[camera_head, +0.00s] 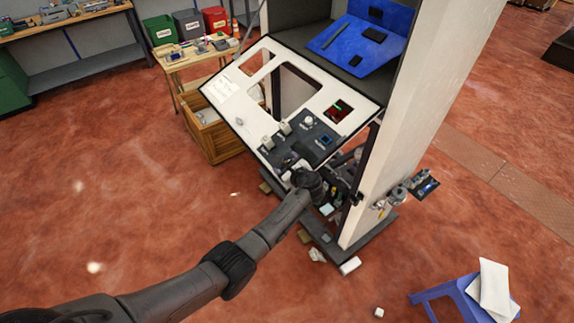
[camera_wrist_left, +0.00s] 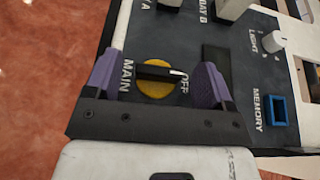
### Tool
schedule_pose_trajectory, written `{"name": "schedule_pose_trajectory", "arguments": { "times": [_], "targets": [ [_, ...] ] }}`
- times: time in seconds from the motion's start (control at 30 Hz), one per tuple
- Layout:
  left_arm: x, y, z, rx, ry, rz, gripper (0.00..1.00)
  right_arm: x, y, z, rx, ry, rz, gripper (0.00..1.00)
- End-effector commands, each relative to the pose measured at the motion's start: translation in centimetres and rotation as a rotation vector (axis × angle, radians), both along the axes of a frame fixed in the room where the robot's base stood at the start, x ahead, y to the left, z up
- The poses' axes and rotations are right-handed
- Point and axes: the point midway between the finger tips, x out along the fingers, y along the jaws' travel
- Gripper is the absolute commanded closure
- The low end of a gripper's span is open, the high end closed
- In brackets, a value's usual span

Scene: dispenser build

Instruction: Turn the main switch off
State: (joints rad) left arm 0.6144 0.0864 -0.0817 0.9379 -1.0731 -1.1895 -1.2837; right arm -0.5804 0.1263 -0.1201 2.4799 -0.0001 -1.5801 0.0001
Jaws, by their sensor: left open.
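The main switch (camera_wrist_left: 154,86) is a yellow round knob with a black bar handle, on a dark panel in the left wrist view. The bar lies across the picture, and its white-marked end is at the right by the word OFF. The word MAIN is printed to its left. My left gripper (camera_wrist_left: 159,64) is open, with one purple finger on each side of the knob. I cannot tell whether the fingers touch it. In the head view my left arm (camera_head: 270,230) reaches the panel's lower part and hides the switch. My right gripper is not in view.
The dark panel (camera_head: 318,148) also carries a LIGHT knob (camera_wrist_left: 273,42), a blue-framed MEMORY slot (camera_wrist_left: 276,109) and bay levels with white blocks. The tilted white board (camera_head: 235,95) is fixed to a tall pillar (camera_head: 425,90). A blue stool (camera_head: 455,292) stands at the right.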

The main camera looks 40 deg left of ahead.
Motion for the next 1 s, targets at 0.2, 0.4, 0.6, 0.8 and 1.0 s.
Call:
{"name": "schedule_pose_trajectory", "arguments": {
  "times": [0.2, 0.4, 0.6, 0.8, 1.0],
  "targets": [
    [-0.2, -0.4, 0.1, 0.001, 0.000, -0.001, 0.23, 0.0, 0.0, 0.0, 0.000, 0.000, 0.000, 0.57],
    [-1.2, -2.9, 1.1, -0.001, -0.002, -0.003, 0.23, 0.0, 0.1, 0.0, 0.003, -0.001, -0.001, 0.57],
    [-2.8, -6.4, 2.4, -0.002, -0.002, -0.003, 0.23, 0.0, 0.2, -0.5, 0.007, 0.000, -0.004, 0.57],
    [-4.1, -9.3, 3.7, -0.002, -0.002, -0.002, 0.23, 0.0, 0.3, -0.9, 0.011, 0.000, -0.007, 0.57],
    [-4.9, -11.2, 4.5, -0.001, -0.001, -0.001, 0.23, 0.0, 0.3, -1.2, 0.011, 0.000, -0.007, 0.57]
  ]
}}
